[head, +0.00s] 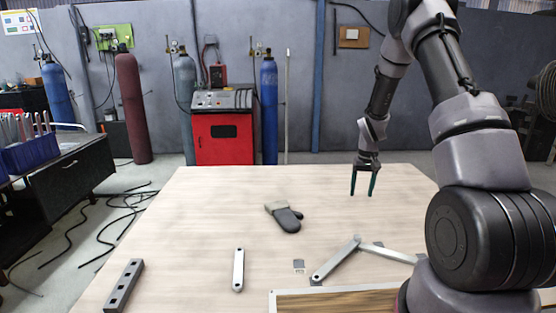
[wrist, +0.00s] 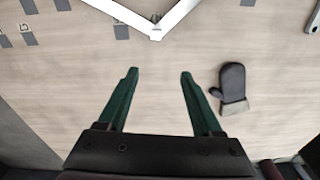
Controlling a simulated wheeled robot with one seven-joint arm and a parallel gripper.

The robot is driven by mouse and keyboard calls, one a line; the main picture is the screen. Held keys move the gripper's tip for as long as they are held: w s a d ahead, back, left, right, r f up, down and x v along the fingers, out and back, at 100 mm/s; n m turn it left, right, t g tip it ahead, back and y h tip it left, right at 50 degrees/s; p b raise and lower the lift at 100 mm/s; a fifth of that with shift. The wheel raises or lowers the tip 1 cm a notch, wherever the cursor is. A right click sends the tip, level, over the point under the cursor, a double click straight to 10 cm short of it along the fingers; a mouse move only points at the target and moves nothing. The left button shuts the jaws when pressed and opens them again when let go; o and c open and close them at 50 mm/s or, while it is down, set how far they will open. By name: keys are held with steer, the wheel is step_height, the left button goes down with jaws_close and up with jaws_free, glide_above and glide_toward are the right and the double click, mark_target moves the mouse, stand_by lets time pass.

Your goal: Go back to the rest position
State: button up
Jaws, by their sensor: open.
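My gripper (head: 363,184) hangs above the back right part of the wooden table (head: 200,200), fingers pointing down. In the wrist view my gripper (wrist: 157,78) is open, its two green fingers apart with nothing between them. A dark mitten with a grey cuff (head: 284,216) lies on the table to the left of the gripper in the head view; it also shows right of the fingers in the wrist view (wrist: 232,85). Two pale bars (head: 337,258) (head: 388,254) meet at an angle near the front right; their joint shows at the top of the wrist view (wrist: 155,30).
A separate pale bar (head: 238,270) and a grey bar with square holes (head: 124,285) lie at the front left. A small grey plate (head: 298,265) lies near the angled bars. A wood-bottomed tray (head: 335,302) is at the front edge. The table's back left is clear.

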steer(key=s+a+r+t, duration=0.1)
steer(key=s+r, duration=0.2)
steer(key=r, duration=0.5)
steer(key=s+a+r+m+t, duration=0.1)
steer(key=s+a+r, duration=0.15)
steer(key=r, duration=0.65)
steer(key=s+a+r+t, duration=0.1)
steer(key=s+r, duration=0.3)
steer(key=r, duration=0.4)
steer(key=s+a+r+t, duration=0.1)
steer(key=s+r, duration=0.3)
steer(key=s, duration=0.3)
steer(key=s+a+r+m+t+y, duration=0.1)
steer(key=s+a+r, duration=0.1)
steer(key=s+r, duration=0.2)
steer(key=s+a+r+t+y, duration=0.1)
steer(key=s+r, duration=0.3)
steer(key=s, duration=0.6)
steer(key=shift+s+a+m, duration=0.25)
steer(key=shift+s+m, duration=0.1)
steer(key=shift+m, duration=0.05)
steer(key=shift+r, duration=0.1)
